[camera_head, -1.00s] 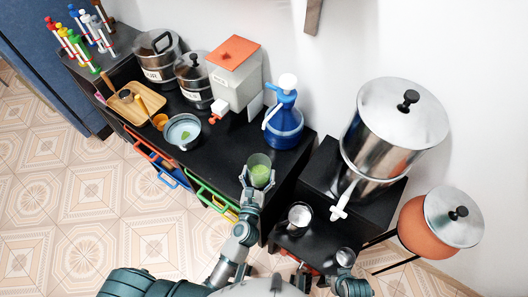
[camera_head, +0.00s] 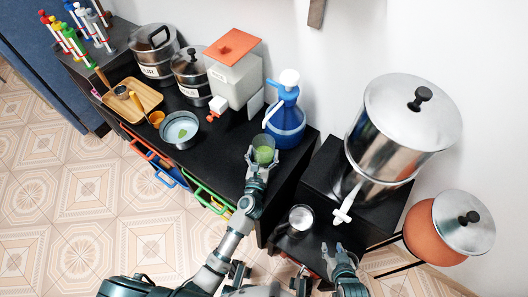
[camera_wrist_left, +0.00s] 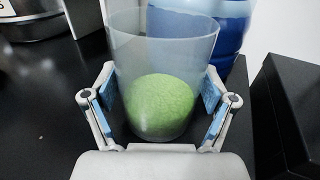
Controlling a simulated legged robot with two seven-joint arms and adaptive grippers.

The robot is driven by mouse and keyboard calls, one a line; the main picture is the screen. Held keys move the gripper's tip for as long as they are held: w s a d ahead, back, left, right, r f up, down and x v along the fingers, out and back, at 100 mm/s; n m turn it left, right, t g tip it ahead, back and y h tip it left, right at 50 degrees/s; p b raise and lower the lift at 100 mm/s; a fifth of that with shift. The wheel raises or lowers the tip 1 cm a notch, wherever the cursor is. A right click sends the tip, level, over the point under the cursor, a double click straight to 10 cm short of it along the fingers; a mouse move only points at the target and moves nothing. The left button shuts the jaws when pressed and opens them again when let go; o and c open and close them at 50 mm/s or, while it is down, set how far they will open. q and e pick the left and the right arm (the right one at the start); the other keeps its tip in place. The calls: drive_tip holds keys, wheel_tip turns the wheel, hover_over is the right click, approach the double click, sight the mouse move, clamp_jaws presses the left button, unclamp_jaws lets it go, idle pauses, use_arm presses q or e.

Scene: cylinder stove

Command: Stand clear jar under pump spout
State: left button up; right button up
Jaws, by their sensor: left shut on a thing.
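The clear jar (camera_head: 263,149) holds green stuff in its bottom. My left gripper (camera_head: 258,166) is shut around the jar, with its blue pads on both sides in the left wrist view (camera_wrist_left: 160,105). The blue pump bottle (camera_head: 285,125) with a white top stands on the black counter, just beyond and right of the jar. I cannot tell if the jar touches the counter. My right gripper (camera_head: 337,252) looks open and empty, low on the right.
A white container with a red lid (camera_head: 235,80) and lidded pots (camera_head: 157,60) stand left of the bottle. A steel bowl (camera_head: 180,130) and wooden tray (camera_head: 140,97) lie further left. A large steel urn (camera_head: 395,130) and a steel cup (camera_head: 301,217) are on the right.

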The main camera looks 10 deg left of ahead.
drive_tip(key=shift+w+r, duration=0.1)
drive_tip(key=shift+r, duration=0.05)
use_arm(q)
drive_tip(key=o, duration=1.2)
use_arm(e)
drive_tip(key=shift+w, duration=0.2)
